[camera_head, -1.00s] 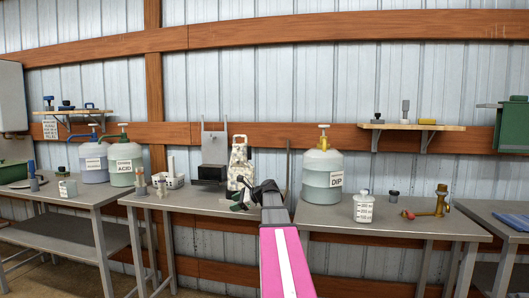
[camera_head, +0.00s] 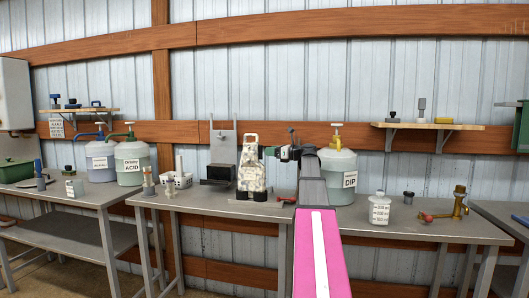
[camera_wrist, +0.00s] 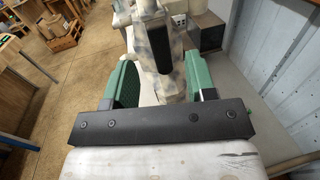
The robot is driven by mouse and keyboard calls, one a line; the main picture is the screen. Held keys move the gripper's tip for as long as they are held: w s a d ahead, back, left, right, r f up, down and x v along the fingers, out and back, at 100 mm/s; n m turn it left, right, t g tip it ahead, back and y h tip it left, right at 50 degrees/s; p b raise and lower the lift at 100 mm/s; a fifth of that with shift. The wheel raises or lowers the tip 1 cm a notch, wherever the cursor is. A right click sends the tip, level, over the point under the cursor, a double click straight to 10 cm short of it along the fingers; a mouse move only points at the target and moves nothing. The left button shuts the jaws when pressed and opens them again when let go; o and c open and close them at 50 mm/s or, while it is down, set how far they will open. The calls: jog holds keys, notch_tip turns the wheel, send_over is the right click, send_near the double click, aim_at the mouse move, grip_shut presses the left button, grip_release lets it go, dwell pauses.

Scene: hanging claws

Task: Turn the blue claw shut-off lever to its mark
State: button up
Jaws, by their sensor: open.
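I cannot make out a blue claw with a shut-off lever for certain in either view. My gripper (camera_head: 270,152) is open, at the upper right of a speckled white upright piece (camera_head: 252,174) with a loop handle on top. In the wrist view its green fingers (camera_wrist: 160,80) stand apart, with a pale mottled piece (camera_wrist: 177,78) with a dark patch in line between them. Contact cannot be told. A small red-ended part (camera_head: 286,200) lies on the bench below, partly hidden by my arm. Small blue items (camera_head: 70,104) are on the left wall shelf.
A grey stand (camera_head: 223,148) with a black block is left of the speckled piece. The DIP jug (camera_head: 345,180) is close right of my arm. A white container (camera_head: 379,210) and a brass valve with a red lever (camera_head: 458,203) stand on the right bench.

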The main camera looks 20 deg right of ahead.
aim_at(261, 151)
jog(key=shift+x, duration=2.05)
jog(key=c, duration=0.9)
